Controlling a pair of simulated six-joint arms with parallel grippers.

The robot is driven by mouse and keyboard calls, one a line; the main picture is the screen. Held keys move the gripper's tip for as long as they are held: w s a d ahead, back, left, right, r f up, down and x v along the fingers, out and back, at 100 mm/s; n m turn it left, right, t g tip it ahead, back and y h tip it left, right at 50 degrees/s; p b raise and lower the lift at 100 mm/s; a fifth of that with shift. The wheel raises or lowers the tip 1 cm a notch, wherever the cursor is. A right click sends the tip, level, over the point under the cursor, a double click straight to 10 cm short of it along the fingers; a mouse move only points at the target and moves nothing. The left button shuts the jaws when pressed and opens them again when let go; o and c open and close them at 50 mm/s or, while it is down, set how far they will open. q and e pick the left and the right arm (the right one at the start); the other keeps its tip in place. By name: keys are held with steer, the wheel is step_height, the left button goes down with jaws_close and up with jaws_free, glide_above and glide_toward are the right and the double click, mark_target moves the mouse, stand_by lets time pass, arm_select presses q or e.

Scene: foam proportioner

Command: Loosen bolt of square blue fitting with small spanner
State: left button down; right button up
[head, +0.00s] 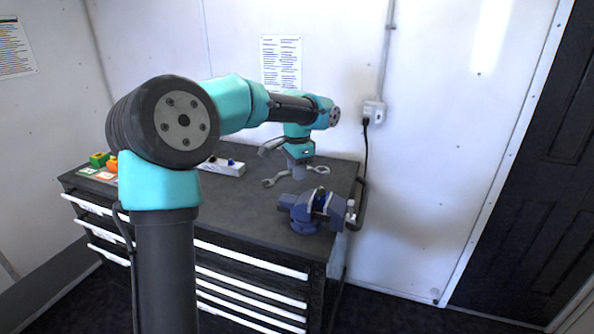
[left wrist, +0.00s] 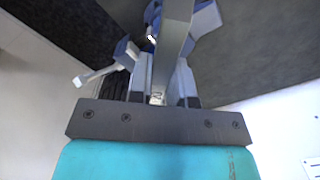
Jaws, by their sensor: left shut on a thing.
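My left gripper (head: 299,174) is above the right part of the workbench, pointing down and shut on a grey spanner (head: 270,182). The blue vise (head: 304,214) stands at the bench's right front corner, just below and in front of the gripper. Something small and dark sits at its jaws; I cannot tell whether it is the square blue fitting. The bolt cannot be made out.
Green (head: 98,159) and orange pieces sit at the far left. A wall socket (head: 373,112) with a cable is behind the right edge.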

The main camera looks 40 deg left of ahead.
arm_select(q)
steer(key=shift+f, duration=0.2)
steer(key=s+d+f+n, duration=0.1)
steer(key=d+f+n, duration=0.2)
steer(key=f, duration=0.4)
steer(key=shift+n, duration=0.9)
stand_by(0.9)
steer(key=shift+a, duration=0.1)
step_height(320, 180, up, 6)
steer(key=m, duration=0.1)
steer(key=shift+a+m, duration=0.4)
steer(key=shift+a, duration=0.05)
stand_by(0.8)
steer(key=shift+w, duration=0.1)
stand_by(0.5)
